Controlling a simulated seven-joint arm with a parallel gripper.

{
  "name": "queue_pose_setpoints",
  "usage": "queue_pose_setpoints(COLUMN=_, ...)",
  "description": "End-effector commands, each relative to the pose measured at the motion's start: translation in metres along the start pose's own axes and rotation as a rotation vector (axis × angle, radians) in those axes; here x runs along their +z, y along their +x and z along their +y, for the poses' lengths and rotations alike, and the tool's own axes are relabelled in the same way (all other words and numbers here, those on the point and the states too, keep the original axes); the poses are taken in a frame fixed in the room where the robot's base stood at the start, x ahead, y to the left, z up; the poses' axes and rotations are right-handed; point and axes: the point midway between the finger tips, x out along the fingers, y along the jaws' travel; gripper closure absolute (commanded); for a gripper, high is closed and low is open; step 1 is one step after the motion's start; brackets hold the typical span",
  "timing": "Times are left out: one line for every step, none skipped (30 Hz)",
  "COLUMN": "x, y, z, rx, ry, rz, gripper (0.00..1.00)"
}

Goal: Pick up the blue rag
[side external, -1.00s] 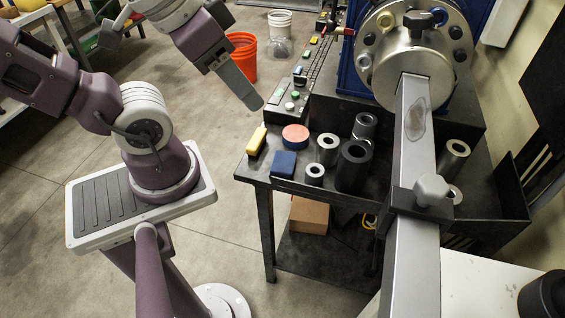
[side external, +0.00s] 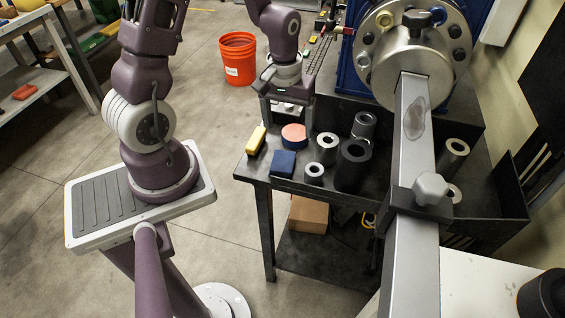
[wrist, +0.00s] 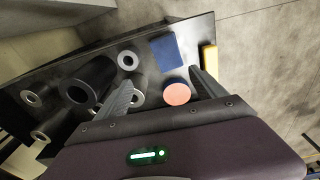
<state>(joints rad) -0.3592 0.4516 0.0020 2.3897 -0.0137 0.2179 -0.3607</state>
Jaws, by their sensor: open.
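The blue rag (side external: 283,163) lies flat as a folded square on the near left part of the dark bench top. In the wrist view the rag (wrist: 164,50) is just beyond my fingertips, fully in sight. My gripper (side external: 287,124) points down over the left side of the bench, behind the rag in the side view. It is open and empty, and it is apart from the rag. In the wrist view its two fingers (wrist: 160,78) spread wide, with a round salmon-coloured disc showing between them.
A yellow block (side external: 256,140) lies left of the rag, and the salmon disc (side external: 294,134) behind it. Metal rings and a dark cylinder (side external: 353,166) stand to the right. A large steel bar (side external: 415,150) crosses the bench's right side.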

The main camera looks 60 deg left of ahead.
Motion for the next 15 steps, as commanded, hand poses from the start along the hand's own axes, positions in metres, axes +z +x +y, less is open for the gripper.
queue_pose_setpoints(x=0.001, y=0.023, z=-0.008, rx=-0.016, ry=-0.047, rz=-0.034, gripper=0.20)
queue_pose_setpoints(x=0.000, y=0.034, z=-0.012, rx=-0.022, ry=-0.074, rz=-0.046, gripper=0.20)
queue_pose_setpoints(x=0.001, y=0.046, z=-0.016, rx=-0.029, ry=-0.099, rz=-0.058, gripper=0.20)
queue_pose_setpoints(x=0.001, y=0.053, z=-0.018, rx=-0.032, ry=-0.116, rz=-0.064, gripper=0.20)
queue_pose_setpoints(x=0.001, y=0.058, z=-0.020, rx=-0.035, ry=-0.128, rz=-0.069, gripper=0.20)
queue_pose_setpoints(x=0.001, y=0.064, z=-0.022, rx=-0.037, ry=-0.137, rz=-0.072, gripper=0.20)
queue_pose_setpoints(x=0.002, y=0.068, z=-0.022, rx=-0.038, ry=-0.141, rz=-0.075, gripper=0.20)
queue_pose_setpoints(x=0.002, y=0.071, z=-0.023, rx=-0.039, ry=-0.143, rz=-0.076, gripper=0.20)
queue_pose_setpoints(x=0.002, y=0.077, z=-0.023, rx=-0.039, ry=-0.143, rz=-0.077, gripper=0.20)
queue_pose_setpoints(x=0.003, y=0.081, z=-0.023, rx=-0.039, ry=-0.143, rz=-0.077, gripper=0.20)
queue_pose_setpoints(x=0.003, y=0.085, z=-0.022, rx=-0.039, ry=-0.143, rz=-0.076, gripper=0.20)
queue_pose_setpoints(x=0.003, y=0.091, z=-0.022, rx=-0.039, ry=-0.142, rz=-0.077, gripper=0.20)
queue_pose_setpoints(x=0.003, y=0.097, z=-0.022, rx=-0.039, ry=-0.142, rz=-0.077, gripper=0.20)
queue_pose_setpoints(x=0.003, y=0.103, z=-0.021, rx=-0.039, ry=-0.142, rz=-0.078, gripper=0.20)
queue_pose_setpoints(x=0.003, y=0.112, z=-0.021, rx=-0.039, ry=-0.142, rz=-0.078, gripper=0.20)
